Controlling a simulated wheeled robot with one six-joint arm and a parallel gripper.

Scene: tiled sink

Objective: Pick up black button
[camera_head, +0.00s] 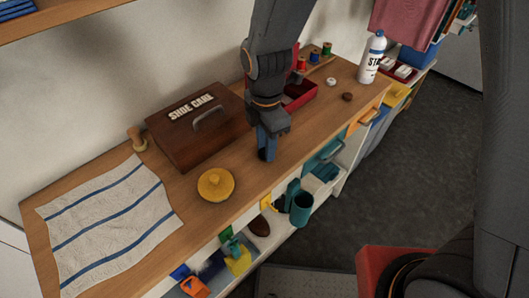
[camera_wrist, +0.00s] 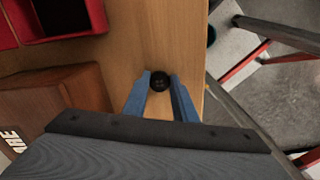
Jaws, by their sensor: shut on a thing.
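The black button (camera_wrist: 159,81) is a small dark disc with holes, seen in the wrist view between the tips of my gripper's blue fingers. My gripper (camera_head: 266,153) points down at the wooden counter in the head view, in front of the shoe care box. It also shows in the wrist view (camera_wrist: 160,88), with its two fingers shut on the button close to the counter top. The button is hidden by the fingers in the head view. I cannot tell whether it touches the wood.
The brown shoe care box (camera_head: 190,140) stands behind and left of my gripper. A yellow round lid (camera_head: 216,184) lies at left front, beside a striped cloth (camera_head: 110,225). A red tray (camera_head: 300,95), two small buttons and a white bottle (camera_head: 371,60) stand to the right.

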